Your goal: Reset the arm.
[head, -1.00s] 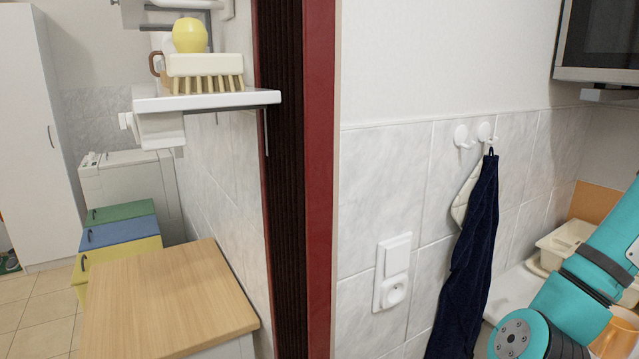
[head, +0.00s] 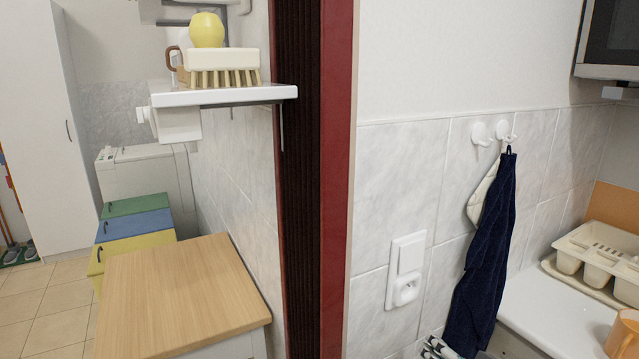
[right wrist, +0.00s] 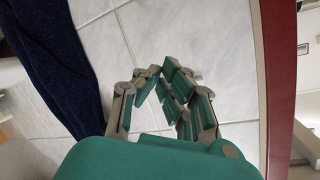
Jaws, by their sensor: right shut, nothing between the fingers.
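My right gripper (head: 437,348) shows only as a small grey-and-white part at the bottom edge of the head view, by the hem of the dark blue towel (head: 486,255). In the right wrist view the right gripper's teal and grey fingers (right wrist: 162,78) are drawn together with nothing held, in front of the white wall tiles. The towel hangs at the left of that view, apart from the fingers. The rest of my right arm is out of the head view. My left gripper is in neither view.
A dark red door frame (head: 337,180) stands in the middle. A wooden-topped cabinet (head: 180,290) is at lower left, below a white shelf (head: 225,96) with a brush (head: 222,62). A counter (head: 545,305) at right holds a cream dish rack (head: 600,250) and an orange mug (head: 625,335).

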